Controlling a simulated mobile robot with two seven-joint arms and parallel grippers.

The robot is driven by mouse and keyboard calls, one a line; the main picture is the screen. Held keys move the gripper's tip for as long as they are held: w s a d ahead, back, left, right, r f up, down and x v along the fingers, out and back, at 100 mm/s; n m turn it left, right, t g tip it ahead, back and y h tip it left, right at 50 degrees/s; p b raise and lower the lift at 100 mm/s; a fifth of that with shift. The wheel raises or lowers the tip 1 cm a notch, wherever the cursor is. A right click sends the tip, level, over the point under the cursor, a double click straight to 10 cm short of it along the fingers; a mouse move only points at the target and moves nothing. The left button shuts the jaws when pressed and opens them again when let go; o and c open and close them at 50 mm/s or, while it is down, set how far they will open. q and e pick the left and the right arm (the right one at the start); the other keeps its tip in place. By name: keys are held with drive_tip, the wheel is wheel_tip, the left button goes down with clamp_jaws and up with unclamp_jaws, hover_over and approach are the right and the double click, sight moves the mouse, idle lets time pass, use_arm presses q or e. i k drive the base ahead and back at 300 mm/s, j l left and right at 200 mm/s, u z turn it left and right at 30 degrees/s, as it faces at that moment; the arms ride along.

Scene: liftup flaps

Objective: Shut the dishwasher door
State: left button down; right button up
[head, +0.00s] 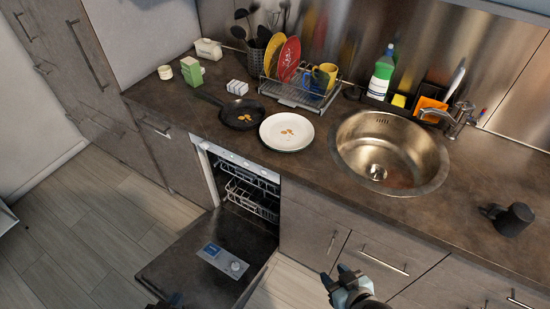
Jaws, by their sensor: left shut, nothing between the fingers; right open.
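The dishwasher (208,172) is built in under the counter at the middle left. Its dark door (190,262) is folded down and open, with a small blue label and a round dial on its inner face. Two wire racks (250,197) show inside the cavity. My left gripper (166,301) is barely in view at the bottom edge, by the near left edge of the door; it is shut and empty, and contact with the door cannot be told. My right gripper (345,277) is open and empty, to the right of the door and in front of the drawers.
The counter (330,205) above holds a frying pan (241,113), a white plate (287,131), a dish rack (300,92), a sink (390,150) and a black mug (511,219). Handled drawers (375,256) lie right of the dishwasher. The floor (85,225) to the left is clear.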

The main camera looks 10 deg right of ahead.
sight(205, 281)
drive_tip(key=k+j+z, duration=0.15)
drive_tip(key=j, duration=0.15)
drive_tip(key=j+z, duration=0.15)
drive_tip(key=j, duration=0.2)
drive_tip(key=k+j+z, duration=0.15)
drive_tip(key=j, duration=0.15)
drive_tip(key=k+j+z, duration=0.1)
drive_tip(key=j+z, duration=0.25)
drive_tip(key=j, duration=0.5)
